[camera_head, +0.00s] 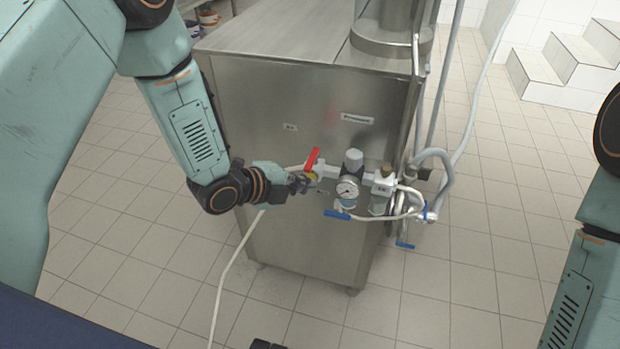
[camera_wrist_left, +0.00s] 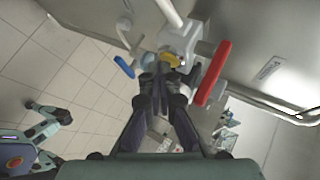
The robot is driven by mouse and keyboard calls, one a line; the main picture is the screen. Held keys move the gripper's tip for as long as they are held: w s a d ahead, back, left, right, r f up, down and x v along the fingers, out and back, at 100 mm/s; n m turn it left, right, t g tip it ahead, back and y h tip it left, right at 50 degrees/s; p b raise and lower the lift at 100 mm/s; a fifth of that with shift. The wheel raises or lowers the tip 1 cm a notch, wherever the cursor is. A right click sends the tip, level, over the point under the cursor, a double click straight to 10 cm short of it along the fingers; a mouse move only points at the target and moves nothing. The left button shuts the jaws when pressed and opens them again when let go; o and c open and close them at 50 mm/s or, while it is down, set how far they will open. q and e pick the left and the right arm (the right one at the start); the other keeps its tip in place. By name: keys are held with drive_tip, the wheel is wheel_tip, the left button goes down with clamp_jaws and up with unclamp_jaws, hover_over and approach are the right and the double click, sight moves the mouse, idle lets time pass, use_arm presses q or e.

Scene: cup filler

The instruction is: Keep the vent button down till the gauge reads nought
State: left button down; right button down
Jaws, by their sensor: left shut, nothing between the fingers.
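The pressure gauge (camera_head: 348,188) has a round white dial on the front of a steel machine; its needle is too small to read. A yellow round part (camera_head: 312,176), likely the vent button, sits left of the gauge, below a red lever (camera_head: 312,158). The yellow part also shows in the left wrist view (camera_wrist_left: 173,60), just ahead of the fingertips. My left gripper (camera_head: 303,184) is shut and empty, with its tips at the yellow part; I cannot tell whether they touch it or whether it is pressed. My right gripper is out of view.
The steel machine (camera_head: 290,110) stands on a tiled floor. A blue lever (camera_head: 337,214) hangs below the gauge. Grey pipes and white hoses (camera_head: 440,165) run at the right. A pale hose (camera_head: 226,275) drops to the floor. White steps (camera_head: 560,60) are at the back right.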

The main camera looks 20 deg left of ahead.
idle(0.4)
use_arm(q)
drive_tip(key=shift+s, duration=0.9)
drive_tip(key=shift+p, duration=0.3)
drive_tip(key=s+p, duration=0.1)
drive_tip(key=s, duration=0.4)
drive_tip(key=shift+a, duration=0.1)
